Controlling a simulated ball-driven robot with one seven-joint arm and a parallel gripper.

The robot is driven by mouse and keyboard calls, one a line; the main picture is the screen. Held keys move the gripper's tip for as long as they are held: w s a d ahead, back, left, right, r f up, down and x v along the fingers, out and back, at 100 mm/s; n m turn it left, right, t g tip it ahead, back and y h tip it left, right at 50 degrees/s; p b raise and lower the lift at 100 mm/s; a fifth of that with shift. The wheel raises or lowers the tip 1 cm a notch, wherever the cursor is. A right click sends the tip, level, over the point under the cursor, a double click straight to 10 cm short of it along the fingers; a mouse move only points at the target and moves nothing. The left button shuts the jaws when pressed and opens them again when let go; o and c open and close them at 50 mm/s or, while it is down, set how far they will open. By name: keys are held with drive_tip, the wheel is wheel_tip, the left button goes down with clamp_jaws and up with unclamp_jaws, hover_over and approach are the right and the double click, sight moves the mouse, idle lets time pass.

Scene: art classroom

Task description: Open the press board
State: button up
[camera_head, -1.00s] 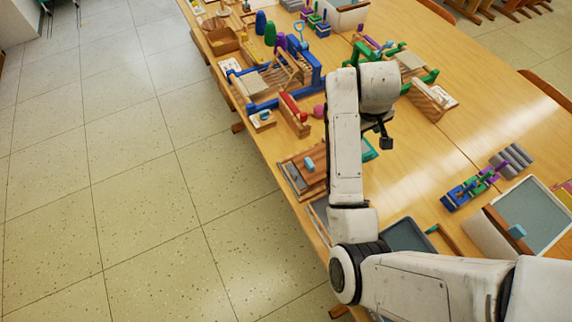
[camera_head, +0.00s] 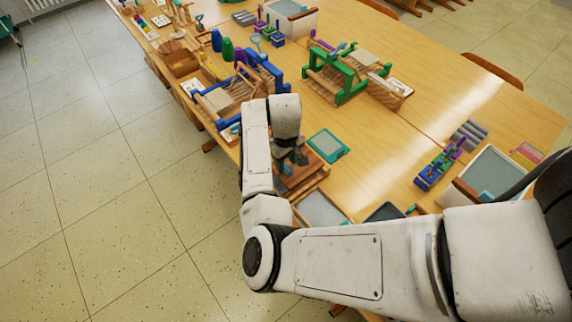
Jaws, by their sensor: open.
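A brown wooden board on a wooden base, which looks like the press board (camera_head: 311,173), lies near the table's left edge, beside the teal frame. It appears to lie flat. My gripper (camera_head: 291,162) points down over the board's far left part, with its dark fingers open. The board's small blue handle is mostly hidden by the fingers and arm. I cannot tell whether the fingers touch it or stand around it.
A teal-framed screen (camera_head: 328,146) lies right of the board, and a grey tray (camera_head: 320,209) in front. A blue loom (camera_head: 232,97) and a green loom (camera_head: 345,75) stand farther back. The long wooden table (camera_head: 385,140) has clear room at its middle.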

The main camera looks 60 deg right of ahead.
sight(287, 167)
drive_tip(key=shift+f, duration=1.55)
clamp_jaws()
